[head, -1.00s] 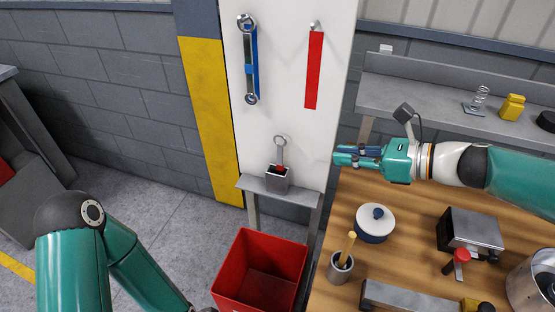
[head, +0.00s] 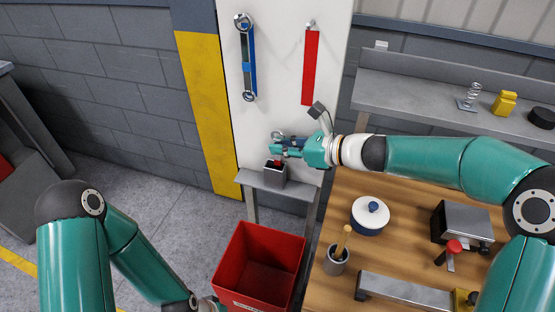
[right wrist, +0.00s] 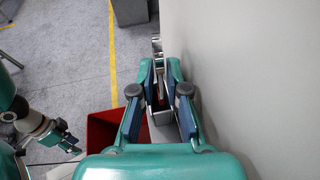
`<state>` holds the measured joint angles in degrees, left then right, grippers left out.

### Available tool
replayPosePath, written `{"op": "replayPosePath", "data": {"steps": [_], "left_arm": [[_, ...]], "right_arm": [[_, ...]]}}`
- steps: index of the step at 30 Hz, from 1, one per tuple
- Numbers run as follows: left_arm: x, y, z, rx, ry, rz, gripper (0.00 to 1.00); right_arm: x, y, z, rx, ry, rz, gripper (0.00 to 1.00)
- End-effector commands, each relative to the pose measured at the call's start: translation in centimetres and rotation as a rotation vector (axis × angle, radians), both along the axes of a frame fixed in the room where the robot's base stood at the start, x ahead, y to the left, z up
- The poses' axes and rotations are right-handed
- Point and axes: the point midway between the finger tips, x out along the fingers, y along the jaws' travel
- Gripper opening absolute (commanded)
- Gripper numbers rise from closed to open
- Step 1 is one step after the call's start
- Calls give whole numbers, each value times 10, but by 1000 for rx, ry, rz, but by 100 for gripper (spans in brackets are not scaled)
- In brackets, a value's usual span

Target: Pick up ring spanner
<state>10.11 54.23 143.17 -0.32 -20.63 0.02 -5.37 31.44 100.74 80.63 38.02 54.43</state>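A silver ring spanner (head: 276,134) stands upright in a small grey holder (head: 276,177) on a narrow wall shelf. Only its ring end shows above my right gripper (head: 277,148); the shank is hidden behind the fingers. My right gripper is level with the shank, just above the holder. In the right wrist view its fingers (right wrist: 160,68) stand apart, with the silver ring end (right wrist: 157,43) just beyond the tips. I cannot tell whether the fingers touch it. Another silver spanner (head: 245,60) hangs on the white panel over a blue outline. My left gripper is mostly out of view at the bottom.
A red strip (head: 311,68) hangs on the panel. The narrow shelf (head: 248,180) is otherwise clear. A red bin (head: 265,240) stands below it. The wooden bench holds a white lidded pot (head: 370,213), a grey cup (head: 337,260) and a metal box (head: 462,224).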

Motion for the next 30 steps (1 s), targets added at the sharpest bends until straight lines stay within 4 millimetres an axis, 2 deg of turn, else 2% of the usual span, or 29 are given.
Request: {"op": "replayPosePath", "data": {"steps": [3,11,13,14,30], "left_arm": [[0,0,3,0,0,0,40],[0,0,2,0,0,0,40],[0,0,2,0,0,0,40],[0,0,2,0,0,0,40],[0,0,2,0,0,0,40]], "right_arm": [[5,10,-4,-1,0,1,14],[6,11,-5,-1,-1,-1,14],[6,11,-5,-1,-1,-1,2],[6,11,-5,-1,-1,-1,0],[6,11,-4,-1,-1,-1,0]]}}
